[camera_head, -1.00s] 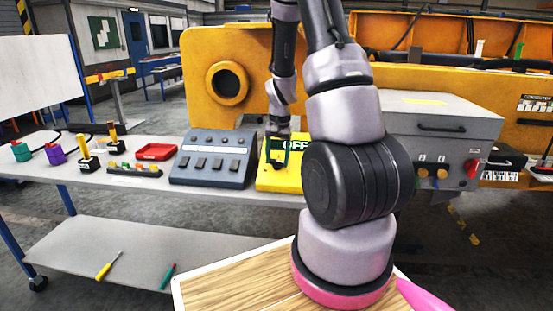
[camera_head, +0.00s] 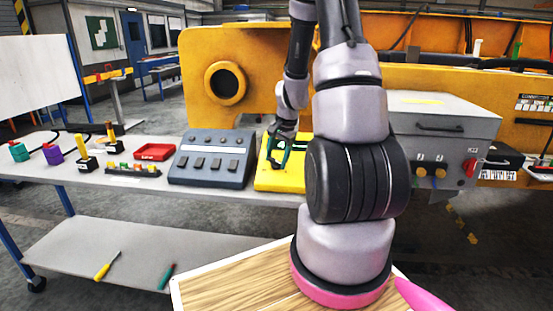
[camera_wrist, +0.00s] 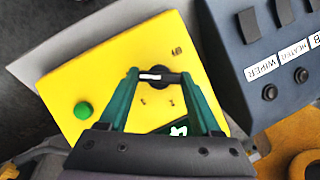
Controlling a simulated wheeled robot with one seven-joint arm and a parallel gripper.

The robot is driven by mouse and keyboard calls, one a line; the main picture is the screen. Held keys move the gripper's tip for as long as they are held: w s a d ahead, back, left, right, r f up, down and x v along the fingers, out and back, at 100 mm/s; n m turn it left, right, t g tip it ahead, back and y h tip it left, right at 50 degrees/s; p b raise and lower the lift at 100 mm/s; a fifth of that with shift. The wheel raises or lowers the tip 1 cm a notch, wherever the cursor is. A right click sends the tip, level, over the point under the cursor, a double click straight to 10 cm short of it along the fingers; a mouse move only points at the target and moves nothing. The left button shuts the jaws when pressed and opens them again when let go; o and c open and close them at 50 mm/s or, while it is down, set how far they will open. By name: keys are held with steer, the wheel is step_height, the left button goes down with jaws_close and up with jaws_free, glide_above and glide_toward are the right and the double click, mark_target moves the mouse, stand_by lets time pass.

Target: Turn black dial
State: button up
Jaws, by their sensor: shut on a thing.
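The black dial (camera_wrist: 166,78) sits on the sloped yellow box and carries a white mark. My gripper (camera_wrist: 158,77) has its two green fingers on either side of the dial, shut on it. In the head view my gripper (camera_head: 276,158) reaches down onto the yellow box (camera_head: 290,184), and the dial is hidden there by the fingers. A green button (camera_wrist: 83,110) is on the same yellow face. Lettering near my fingers is partly covered.
A grey-blue switch panel (camera_head: 213,146) stands right beside the yellow box; its labels (camera_wrist: 262,68) show in the wrist view. A red tray (camera_head: 155,152) lies farther left on the bench. A grey cabinet (camera_head: 440,127) stands to the right.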

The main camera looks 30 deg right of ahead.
steer(key=o, duration=1.4)
steer(key=v, duration=1)
steer(key=shift+s+r, duration=0.1)
steer(key=shift+r, duration=0.3)
